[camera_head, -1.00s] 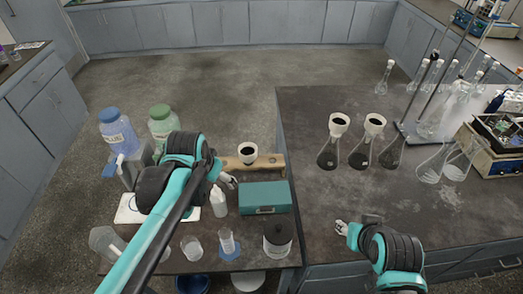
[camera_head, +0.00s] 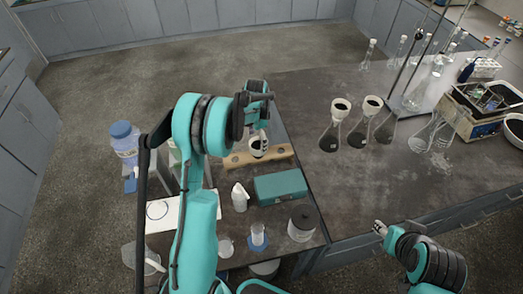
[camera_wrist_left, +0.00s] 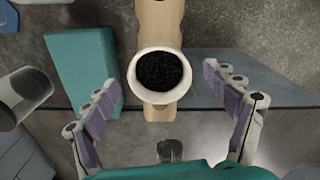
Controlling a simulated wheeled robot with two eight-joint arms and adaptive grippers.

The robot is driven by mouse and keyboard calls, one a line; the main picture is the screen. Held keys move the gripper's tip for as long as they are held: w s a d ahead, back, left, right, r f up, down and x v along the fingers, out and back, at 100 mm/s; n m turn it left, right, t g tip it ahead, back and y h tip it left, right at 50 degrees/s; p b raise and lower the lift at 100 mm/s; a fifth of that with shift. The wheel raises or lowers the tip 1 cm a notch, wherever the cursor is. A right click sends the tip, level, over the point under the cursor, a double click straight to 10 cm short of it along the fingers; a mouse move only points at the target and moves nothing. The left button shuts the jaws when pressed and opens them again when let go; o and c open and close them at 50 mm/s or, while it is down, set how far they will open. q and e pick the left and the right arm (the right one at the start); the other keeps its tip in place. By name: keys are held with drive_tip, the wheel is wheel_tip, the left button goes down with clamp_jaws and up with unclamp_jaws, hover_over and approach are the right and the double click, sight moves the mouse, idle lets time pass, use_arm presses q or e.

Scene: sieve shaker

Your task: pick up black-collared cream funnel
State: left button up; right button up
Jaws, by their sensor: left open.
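A cream funnel (camera_head: 259,152) with a black inside sits in a wooden holder (camera_head: 283,152) on the left-hand table. In the left wrist view the cream funnel (camera_wrist_left: 160,98) lies between the fingers, seen from above. My left gripper (camera_head: 263,137) is just above it. Its fingers (camera_wrist_left: 160,80) are spread wide on either side of the funnel and empty, with a gap to its rim. The funnel's lower part and any collar are hidden. Two similar funnels (camera_head: 341,104) (camera_head: 373,102) stand in dark flasks on the right-hand bench. My right gripper (camera_head: 379,229) is low over the bench's front edge, too small to read.
A blue-capped jar (camera_head: 125,140) is at the left. The bench's middle is clear.

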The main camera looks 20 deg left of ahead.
use_arm(q)
wheel_tip(320, 180, down, 6)
drive_tip(key=shift+w+d+f+b, duration=0.1)
drive_tip(key=shift+w+f+b, duration=0.05)
drive_tip(key=shift+b, duration=0.4)
drive_tip(key=c, duration=1.5)
